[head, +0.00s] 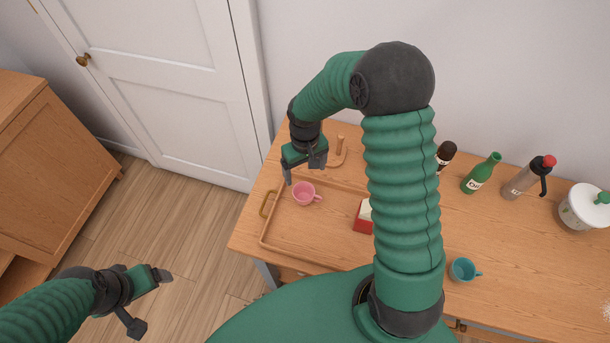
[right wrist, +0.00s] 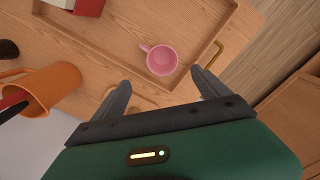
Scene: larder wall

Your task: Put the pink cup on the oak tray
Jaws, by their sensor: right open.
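The pink cup (head: 304,193) stands upright on the floor of the oak tray (head: 268,240), near its left end by the brass handle. In the right wrist view the pink cup (right wrist: 161,60) shows its open mouth, inside the rim of the tray (right wrist: 205,52). My right gripper (head: 305,171) is open and empty, just behind and above the cup; nothing lies between its fingers (right wrist: 160,80). My left gripper (head: 150,302) is open and empty, low at the left, away from the table over the floor. My right arm hides part of the tray's right side.
A red and white box (head: 363,217) sits at the tray's right part. A wooden stand (head: 340,152) is behind the tray. An orange pitcher (right wrist: 52,84) is near the right gripper. A teal mug (head: 463,270), green bottle (head: 481,174) and grey bottle (head: 521,181) stand to the right.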

